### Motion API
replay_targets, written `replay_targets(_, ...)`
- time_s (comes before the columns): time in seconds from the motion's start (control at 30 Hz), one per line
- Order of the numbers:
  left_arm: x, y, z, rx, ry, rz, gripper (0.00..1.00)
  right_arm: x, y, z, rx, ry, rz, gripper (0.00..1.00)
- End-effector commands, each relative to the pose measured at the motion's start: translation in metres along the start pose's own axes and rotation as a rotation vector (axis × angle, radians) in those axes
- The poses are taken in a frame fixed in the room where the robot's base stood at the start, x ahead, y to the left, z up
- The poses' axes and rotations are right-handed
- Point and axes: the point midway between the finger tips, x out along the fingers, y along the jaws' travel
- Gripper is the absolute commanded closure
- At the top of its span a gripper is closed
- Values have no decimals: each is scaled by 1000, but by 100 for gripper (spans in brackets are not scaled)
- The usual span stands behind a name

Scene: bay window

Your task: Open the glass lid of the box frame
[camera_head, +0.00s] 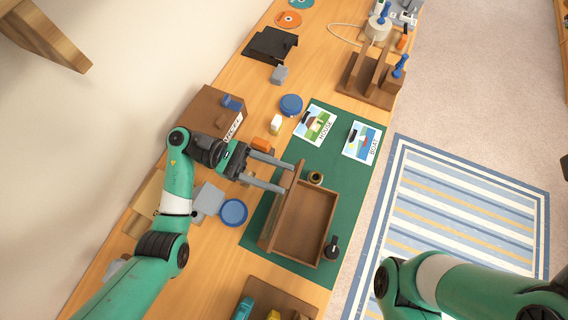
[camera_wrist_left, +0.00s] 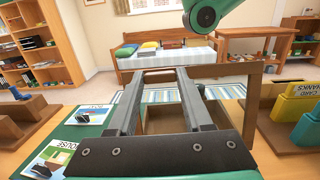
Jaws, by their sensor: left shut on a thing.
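The box frame (camera_head: 304,226) is a shallow open wooden tray on a green mat. Its lid (camera_head: 273,231) is a thin wooden frame standing up steeply along the box's left side; the glass itself is hard to make out. In the left wrist view the lid's wooden rim (camera_wrist_left: 225,71) rises just beyond the fingers. My left gripper (camera_head: 289,177) is shut on the lid near its upper end, with its two fingers well apart. In the left wrist view its fingertips (camera_wrist_left: 163,75) meet the rim. My right arm shows at the lower right, but its gripper is out of view.
A small brass jar (camera_head: 316,177) and a black-handled stamp (camera_head: 332,247) stand close to the box. Two picture cards (camera_head: 315,124) lie on the green mat (camera_head: 337,153). A brown box (camera_head: 205,108) and blue round lids (camera_head: 233,212) are near my left arm.

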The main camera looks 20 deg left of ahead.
Motion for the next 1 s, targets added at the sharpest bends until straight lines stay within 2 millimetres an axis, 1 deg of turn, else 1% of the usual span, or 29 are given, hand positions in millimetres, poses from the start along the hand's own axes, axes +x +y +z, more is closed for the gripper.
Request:
replay_targets(0.03,-4,0,-8,-5,10,6,100,-6,0,6,0,0,0,50)
replay_targets(0.3,-12,1,-7,-10,11,8,100,-11,0,10,0,0,0,50)
replay_targets(0.8,-12,1,-7,-12,10,9,100,-12,0,11,0,0,0,50)
replay_targets(0.83,-12,1,-7,-12,10,9,47,-12,0,11,0,0,0,50)
replay_targets(0.97,-12,1,-6,-10,9,8,23,-12,0,11,0,0,0,50)
replay_targets(1.0,-12,1,-6,-9,8,8,20,-12,0,11,0,0,0,50)
